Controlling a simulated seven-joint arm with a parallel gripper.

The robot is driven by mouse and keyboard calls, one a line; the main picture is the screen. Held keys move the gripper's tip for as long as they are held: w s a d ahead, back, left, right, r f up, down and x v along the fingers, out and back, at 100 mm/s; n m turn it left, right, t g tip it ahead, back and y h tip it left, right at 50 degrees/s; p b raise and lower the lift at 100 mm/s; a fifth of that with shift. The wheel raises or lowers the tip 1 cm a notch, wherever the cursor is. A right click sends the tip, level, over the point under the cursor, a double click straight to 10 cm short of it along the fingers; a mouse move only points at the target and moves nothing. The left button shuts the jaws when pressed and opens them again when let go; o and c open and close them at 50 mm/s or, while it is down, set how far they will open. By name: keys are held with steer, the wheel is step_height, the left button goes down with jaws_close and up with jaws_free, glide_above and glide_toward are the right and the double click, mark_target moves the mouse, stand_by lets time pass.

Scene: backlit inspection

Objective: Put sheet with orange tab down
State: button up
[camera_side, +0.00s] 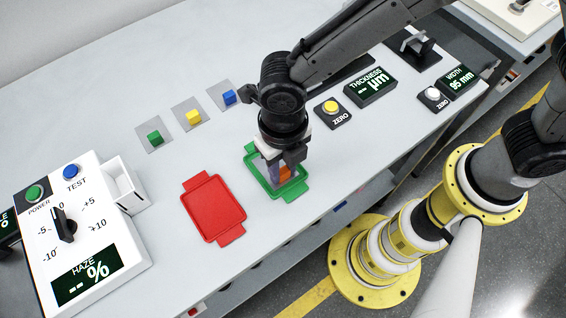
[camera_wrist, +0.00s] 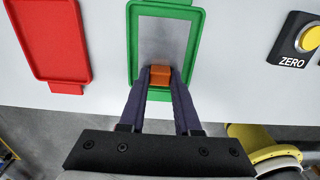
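The orange tab (camera_wrist: 160,75) is between the two finger ends of my gripper (camera_wrist: 160,80), which touch its sides; it also shows in the side view (camera_side: 284,173). Its grey sheet (camera_wrist: 163,42) lies inside the outline of the green tray (camera_wrist: 196,40). I cannot tell whether the sheet rests on the tray floor or is held just above it. In the side view my gripper (camera_side: 278,172) points down over the green tray (camera_side: 298,189) and hides much of the sheet.
An empty red tray (camera_side: 213,208) lies left of the green one. Behind are sheets with green (camera_side: 155,138), yellow (camera_side: 193,117) and blue (camera_side: 229,97) tabs. The haze meter (camera_side: 85,230) stands at left, the thickness display (camera_side: 370,86) and yellow zero button (camera_side: 331,108) at right.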

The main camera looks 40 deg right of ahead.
mark_target(283, 171)
steer(key=o, duration=0.4)
step_height(283, 171, up, 12)
steer(key=w+d+r+m+t, duration=0.1)
steer(key=w+d+r+m, duration=0.1)
steer(key=d+r+m, duration=0.45)
steer(key=s+d+r+m+t+y, duration=0.1)
steer(key=d+m, duration=1)
steer(key=d, duration=0.2)
steer(key=shift+s+d+f+m+t+h, duration=0.15)
steer(key=shift+s+d+m+t, duration=0.45)
steer(key=shift+s+d+m, duration=1.9)
steer(key=shift+s+d+f+m+t+h, duration=0.15)
steer(key=shift+s+d+m+t, duration=0.5)
steer(key=shift+d+m, duration=2)
steer(key=shift+s+d+f+m+t+h, duration=0.15)
steer(key=shift+s+d+m+t, duration=0.8)
steer(key=shift+m, duration=3.15)
